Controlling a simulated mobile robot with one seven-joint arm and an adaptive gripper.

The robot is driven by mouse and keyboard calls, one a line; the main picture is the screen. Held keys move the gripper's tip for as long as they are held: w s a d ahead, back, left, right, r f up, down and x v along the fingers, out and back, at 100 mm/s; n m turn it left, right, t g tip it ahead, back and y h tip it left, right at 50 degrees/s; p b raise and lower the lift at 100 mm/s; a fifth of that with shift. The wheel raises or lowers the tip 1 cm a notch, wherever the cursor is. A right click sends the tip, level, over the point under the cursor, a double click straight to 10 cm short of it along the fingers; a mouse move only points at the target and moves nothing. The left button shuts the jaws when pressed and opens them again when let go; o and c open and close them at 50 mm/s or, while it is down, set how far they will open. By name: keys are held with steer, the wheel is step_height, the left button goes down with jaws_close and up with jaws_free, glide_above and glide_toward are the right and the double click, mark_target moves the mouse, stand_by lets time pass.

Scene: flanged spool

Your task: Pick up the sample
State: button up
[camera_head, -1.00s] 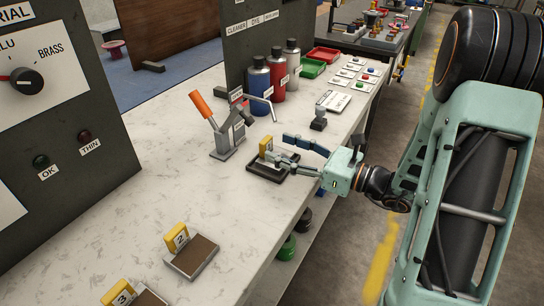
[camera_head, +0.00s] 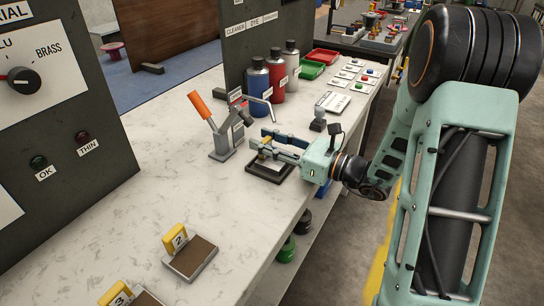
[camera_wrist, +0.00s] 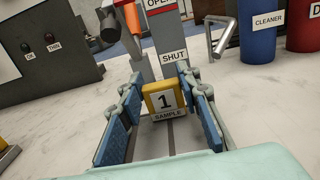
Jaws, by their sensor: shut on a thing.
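The sample, a yellow block with a white face marked 1 (camera_wrist: 164,100), stands upright in the middle of the wrist view, with a SAMPLE label just below it. My gripper (camera_wrist: 161,82) has one blue-padded finger on each side of the block and is shut on it. In the head view my gripper (camera_head: 265,141) reaches in from the right over a dark tray (camera_head: 262,174) near the bench's right edge. The fingers hide most of the block there. I cannot tell whether the block is clear of the tray.
A grey clamp with an orange lever (camera_head: 199,104) stands just behind left of the tray. Blue, red and grey bottles (camera_head: 259,80) stand farther back. Yellow blocks 2 (camera_head: 175,239) and 3 (camera_head: 115,294) stand at trays in front. The bench between is clear.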

jaws_close()
steer(key=shift+r, duration=0.2)
